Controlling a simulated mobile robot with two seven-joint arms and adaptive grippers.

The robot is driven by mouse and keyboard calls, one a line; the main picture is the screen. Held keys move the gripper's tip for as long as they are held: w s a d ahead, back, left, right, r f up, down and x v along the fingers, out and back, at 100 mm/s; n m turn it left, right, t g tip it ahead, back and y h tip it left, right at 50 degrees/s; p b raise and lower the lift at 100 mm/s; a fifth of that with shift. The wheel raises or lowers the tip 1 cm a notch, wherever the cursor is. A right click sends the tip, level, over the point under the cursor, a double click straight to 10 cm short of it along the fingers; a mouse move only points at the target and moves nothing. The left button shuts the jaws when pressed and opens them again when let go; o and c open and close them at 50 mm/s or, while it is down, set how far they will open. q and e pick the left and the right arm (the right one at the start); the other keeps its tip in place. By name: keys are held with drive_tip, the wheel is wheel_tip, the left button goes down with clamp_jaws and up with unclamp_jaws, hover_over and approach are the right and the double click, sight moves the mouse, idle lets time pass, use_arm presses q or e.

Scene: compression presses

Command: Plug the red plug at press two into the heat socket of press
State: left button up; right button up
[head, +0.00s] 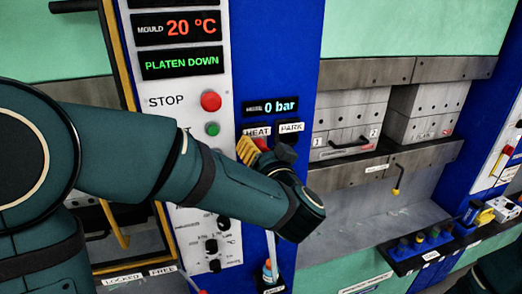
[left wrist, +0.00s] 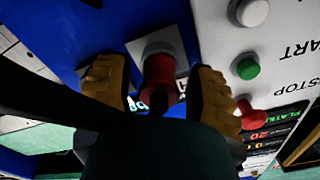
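The red plug (head: 261,144) shows as a small red patch under the HEAT label (head: 257,132) on the blue column in the head view. In the left wrist view the red plug (left wrist: 160,80) stands at the round grey socket (left wrist: 158,49) on a pale square plate, in line with it. How deep it sits cannot be told. My left gripper (head: 254,148) is at this socket, and its yellow fingers stand on either side of the plug. The left wrist view shows narrow gaps between the fingers (left wrist: 158,88) and the plug, so the gripper looks open. My right gripper is out of view.
The PARK label (head: 291,127) is just right of HEAT, partly above my gripper. A red stop button (head: 211,101) and a green button (head: 212,129) are on the white panel left of it. A dark shelf (head: 405,265) with small coloured items is at lower right.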

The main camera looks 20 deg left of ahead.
use_arm(q)
drive_tip(key=v, duration=1.2)
drive_tip(key=w+d+f+m+g+h+b, duration=0.1)
drive_tip(key=w+f+h+b, duration=0.25)
drive_tip(key=f, duration=1.05)
drive_tip(key=w+d+f+m+g+h+b, duration=0.15)
drive_tip(key=w+f+h, duration=0.35)
drive_tip(key=f, duration=0.9)
drive_tip(key=s+a+f+n+g+h+b, duration=0.1)
drive_tip(key=s+f+g+h+b, duration=0.1)
drive_tip(key=f, duration=0.6)
drive_tip(key=s+a+f+n+g+h+b, duration=0.1)
drive_tip(key=s+f+g+b, duration=0.15)
drive_tip(key=f, duration=0.55)
drive_tip(key=s+f+n+g+h+b, duration=0.1)
drive_tip(key=s+f+g+h+b, duration=0.1)
drive_tip(key=s+f+g, duration=0.4)
drive_tip(key=s+a+f, duration=0.1)
drive_tip(key=s+f, duration=0.4)
drive_tip(key=f, duration=0.2)
drive_tip(key=shift+s, duration=0.2)
